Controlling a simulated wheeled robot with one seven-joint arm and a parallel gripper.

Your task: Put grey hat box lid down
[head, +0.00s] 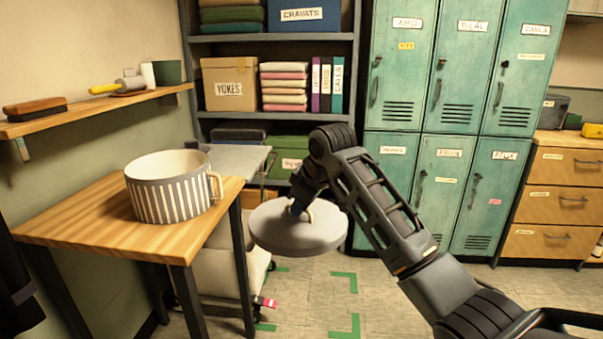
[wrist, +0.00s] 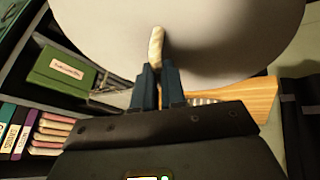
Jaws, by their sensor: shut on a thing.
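The grey hat box lid (head: 298,232) is a round, flat disc with a pale loop handle on top. My gripper (head: 297,208) is shut on that handle and holds the lid in the air, roughly level, to the right of the wooden table. In the wrist view the lid (wrist: 215,25) fills the top, and my gripper (wrist: 158,75) pinches the pale handle (wrist: 156,47). The striped grey and white hat box (head: 172,190) stands open on the table, with a loop handle on its right side. The lid is apart from the box.
The wooden table (head: 95,222) has bare top in front of and left of the box. A pale chair (head: 220,265) is partly under it. A shelf unit (head: 262,115) and teal lockers (head: 440,95) stand behind. Green tape marks (head: 343,282) lie on the open floor.

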